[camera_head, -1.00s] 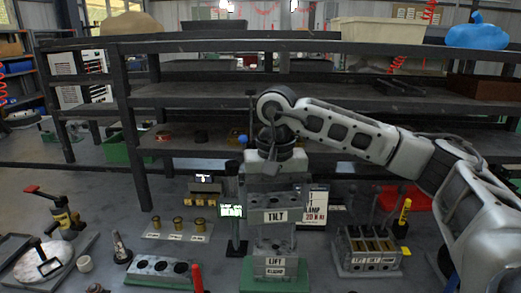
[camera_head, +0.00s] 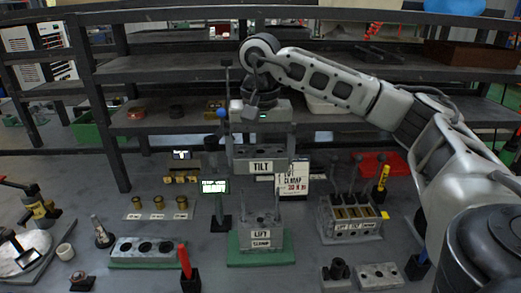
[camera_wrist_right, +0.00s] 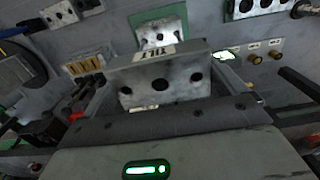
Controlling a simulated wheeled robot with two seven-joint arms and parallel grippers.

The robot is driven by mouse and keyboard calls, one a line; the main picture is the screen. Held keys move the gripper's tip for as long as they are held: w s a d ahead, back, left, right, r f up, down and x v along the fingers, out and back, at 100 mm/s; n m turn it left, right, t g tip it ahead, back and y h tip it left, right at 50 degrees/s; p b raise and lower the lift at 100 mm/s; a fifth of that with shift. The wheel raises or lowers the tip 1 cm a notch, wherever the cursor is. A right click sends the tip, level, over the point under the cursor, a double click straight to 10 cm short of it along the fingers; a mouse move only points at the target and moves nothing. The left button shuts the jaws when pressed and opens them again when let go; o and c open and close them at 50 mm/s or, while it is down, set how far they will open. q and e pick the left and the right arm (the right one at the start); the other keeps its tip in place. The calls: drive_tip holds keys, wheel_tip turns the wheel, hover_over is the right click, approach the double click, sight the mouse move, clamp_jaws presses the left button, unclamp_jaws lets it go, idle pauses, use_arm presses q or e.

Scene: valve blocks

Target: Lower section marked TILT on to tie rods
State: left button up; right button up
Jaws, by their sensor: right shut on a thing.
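The grey section marked TILT (camera_head: 262,153) is held by my right gripper (camera_head: 262,140), which is shut on it from above. It also shows in the right wrist view (camera_wrist_right: 165,95), with holes in its face and its label upside down. Below it stands the grey stack (camera_head: 260,222) labelled LIFT and CLAMP, on a green base (camera_head: 260,257). Thin upright tie rods (camera_head: 274,207) rise from this stack. The TILT section is above the rod tops, with a visible gap, roughly over the stack. My left gripper is out of view.
A green-lit display (camera_head: 214,187) stands left of the stack, and a white CLAMP sign (camera_head: 295,180) stands behind right. A block with levers (camera_head: 350,218) is to the right. A plate with holes (camera_head: 147,251) lies front left. A dark shelf (camera_head: 190,125) stands behind.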

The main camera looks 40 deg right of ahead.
sight(260, 170)
drive_tip(key=shift+f+b, duration=0.3)
drive_tip(key=shift+f, duration=0.25)
wheel_tip(260, 170, down, 3)
drive_tip(key=shift+r+b, duration=0.1)
drive_tip(key=shift+b, duration=0.95)
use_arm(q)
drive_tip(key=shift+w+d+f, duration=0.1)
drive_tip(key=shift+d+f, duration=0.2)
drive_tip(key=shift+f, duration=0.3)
use_arm(e)
drive_tip(key=shift+f, duration=0.25)
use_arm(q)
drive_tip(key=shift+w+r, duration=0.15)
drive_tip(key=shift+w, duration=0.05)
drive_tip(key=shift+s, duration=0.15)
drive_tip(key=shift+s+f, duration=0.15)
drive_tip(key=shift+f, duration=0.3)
use_arm(e)
drive_tip(key=shift+f, duration=0.35)
use_arm(q)
drive_tip(key=shift+b, duration=0.35)
use_arm(e)
drive_tip(key=shift+f, duration=0.1)
use_arm(q)
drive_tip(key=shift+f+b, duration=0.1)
drive_tip(key=shift+b, duration=0.25)
use_arm(e)
drive_tip(key=shift+f, duration=0.45)
